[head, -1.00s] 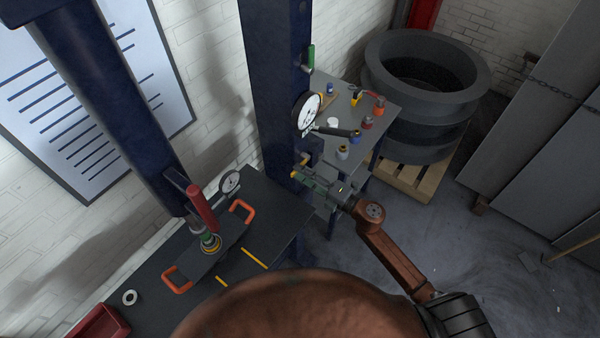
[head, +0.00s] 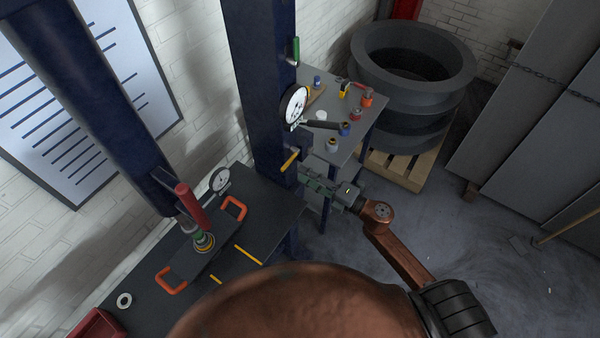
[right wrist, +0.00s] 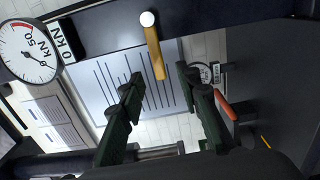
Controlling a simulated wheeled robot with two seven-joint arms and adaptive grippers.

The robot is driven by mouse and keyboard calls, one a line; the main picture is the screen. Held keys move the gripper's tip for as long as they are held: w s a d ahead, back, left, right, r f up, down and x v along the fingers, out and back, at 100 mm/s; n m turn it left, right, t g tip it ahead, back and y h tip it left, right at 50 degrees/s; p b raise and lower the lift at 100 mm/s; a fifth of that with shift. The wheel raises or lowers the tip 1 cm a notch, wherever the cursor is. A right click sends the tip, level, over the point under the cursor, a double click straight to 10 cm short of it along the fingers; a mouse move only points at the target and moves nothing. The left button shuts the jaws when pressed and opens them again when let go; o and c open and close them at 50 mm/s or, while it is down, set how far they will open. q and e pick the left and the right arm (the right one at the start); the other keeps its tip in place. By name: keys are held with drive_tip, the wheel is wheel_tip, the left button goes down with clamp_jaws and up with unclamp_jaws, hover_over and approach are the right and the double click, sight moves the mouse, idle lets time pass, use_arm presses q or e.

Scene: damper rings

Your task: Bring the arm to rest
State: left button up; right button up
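My right gripper (head: 310,181) is in front of the blue press column (head: 255,90), below and right of the yellow lever (head: 290,159). In the right wrist view my right gripper (right wrist: 162,82) has its two dark green fingers apart, with nothing between them. There the yellow lever (right wrist: 154,52) with a white round end lies beyond the fingertips, apart from them. My brown right arm reaches up from the lower right of the head view. My left gripper is not in view.
The black bench (head: 270,205) holds a plate with orange handles (head: 171,280) and stacked rings (head: 204,242). A dial gauge (head: 293,104) sits on the column. Behind my gripper is a small grey table (head: 350,105) with coloured pieces. Open floor (head: 450,225) lies right.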

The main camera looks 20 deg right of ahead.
drive_tip(key=shift+s+d, duration=0.25)
drive_tip(key=shift+s, duration=0.1)
idle(0.3)
drive_tip(key=w+d+f+m+h+b, duration=0.2)
drive_tip(key=d+f+m+h, duration=0.3)
drive_tip(key=f, duration=0.8)
drive_tip(key=s+d+f+m+g+h+b, duration=0.1)
drive_tip(key=s+d+f+m+h, duration=0.2)
drive_tip(key=f, duration=0.8)
drive_tip(key=s+d+f+m+g+b, duration=0.1)
drive_tip(key=s+d+f+m, duration=0.3)
drive_tip(key=f, duration=0.7)
drive_tip(key=s+d+f+m+g+h+b, duration=0.15)
drive_tip(key=d+f+m, duration=0.35)
drive_tip(key=f, duration=0.6)
drive_tip(key=s+d+f+m+g+h+b, duration=0.2)
drive_tip(key=s+f+m+g, duration=0.15)
drive_tip(key=s+f, duration=1.35)
drive_tip(key=s+a+f+m+g+b, duration=0.1)
drive_tip(key=s+f, duration=0.5)
drive_tip(key=s, duration=0.6)
drive_tip(key=s+a+f+m+g+b, duration=0.1)
drive_tip(key=s+a+f+m+g, duration=0.2)
drive_tip(key=s, duration=0.9)
wheel_tip(320, 180, down, 3)
drive_tip(key=shift+a+f+g+b, duration=0.15)
drive_tip(key=shift+a+g+b, duration=0.15)
drive_tip(key=shift+a+g, duration=0.65)
drive_tip(key=shift+d, duration=0.2)
